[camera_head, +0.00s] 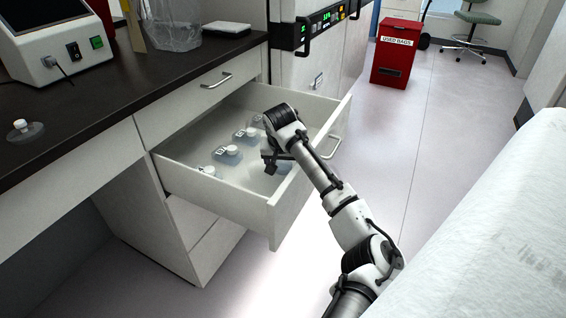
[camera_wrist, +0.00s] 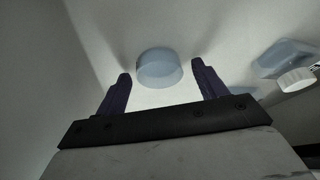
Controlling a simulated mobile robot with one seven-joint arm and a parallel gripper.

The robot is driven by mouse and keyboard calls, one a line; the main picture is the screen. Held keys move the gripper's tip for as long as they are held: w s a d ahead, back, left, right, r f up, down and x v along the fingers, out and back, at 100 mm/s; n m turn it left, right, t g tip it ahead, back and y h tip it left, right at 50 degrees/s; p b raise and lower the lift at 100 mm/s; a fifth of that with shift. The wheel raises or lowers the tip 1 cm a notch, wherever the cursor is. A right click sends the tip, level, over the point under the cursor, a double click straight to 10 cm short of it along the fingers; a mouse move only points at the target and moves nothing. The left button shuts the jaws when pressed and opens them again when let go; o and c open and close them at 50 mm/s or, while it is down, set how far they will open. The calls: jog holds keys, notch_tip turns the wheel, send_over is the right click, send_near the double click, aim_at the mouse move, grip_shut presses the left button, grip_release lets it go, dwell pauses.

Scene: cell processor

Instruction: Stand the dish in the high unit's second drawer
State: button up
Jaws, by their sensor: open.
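The drawer (camera_head: 222,198) is pulled out below a closed drawer of the counter unit. My gripper (camera_head: 269,163) reaches down into its front right part. In the wrist view my gripper (camera_wrist: 160,70) is open, with a finger on each side of a pale blue, see-through round dish (camera_wrist: 159,77). The dish is at or just beyond the fingertips, near a drawer wall; I see no finger touching it. Its lower part and footing are hard to make out. In the head view my arm largely hides that spot.
Several flasks with white caps (camera_head: 228,154) lie in the drawer; one (camera_wrist: 285,59) is to the right in the wrist view. Another flask (camera_head: 24,131) is on the dark counter (camera_head: 90,120). A red bin (camera_head: 393,63) stands at the back. The floor right of the drawer is clear.

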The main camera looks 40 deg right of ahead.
jog(key=v, duration=1.2)
jog(key=shift+r+p, duration=0.15)
jog(key=shift+p, duration=0.25)
